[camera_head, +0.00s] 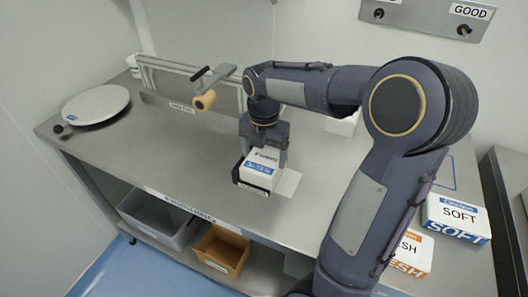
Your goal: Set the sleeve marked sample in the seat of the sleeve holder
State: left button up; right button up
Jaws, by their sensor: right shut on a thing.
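My right gripper (264,155) points down over the table and is shut on a white and blue sleeve (258,174). Its printing is too small to read with certainty. The sleeve is upright and sits at, or just above, a dark low holder (238,181) with a small label on its front edge. I cannot tell whether the sleeve touches the holder's floor. The gripper and the sleeve hide most of the seat. My left gripper is not in view.
A white sheet (289,183) lies right of the holder. A tan roll (205,101) on a crank stands behind it. A round white plate (96,104) is at the left. Packs marked SOFT (455,218) and FRESH (412,253) are at the right. Bins sit below.

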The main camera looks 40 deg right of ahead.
aim_at(264, 159)
jog(key=shift+s+f, duration=0.1)
jog(key=shift+f, duration=0.15)
jog(key=shift+c, duration=0.2)
jog(key=o, duration=0.9)
jog(key=shift+o, duration=0.5)
jog(key=shift+s+f, duration=0.1)
jog(key=shift+a, duration=0.1)
jog(key=shift+r, duration=0.5)
notch_tip(264, 159, up, 12)
jog(key=r+p, duration=0.1)
jog(key=p, duration=0.1)
jog(key=s+a+f+m+t+y, duration=0.2)
jog(key=s+a+f+m, duration=0.3)
jog(key=s+m, duration=0.3)
jog(key=s+a+f+m+t+y, duration=0.1)
jog(key=s+a+f+m+t, duration=0.2)
jog(key=m, duration=1.4)
jog(key=shift+s+a+f+t+y, duration=0.35)
jog(key=shift+s+a+f, duration=1)
jog(key=shift+s+a, duration=1.05)
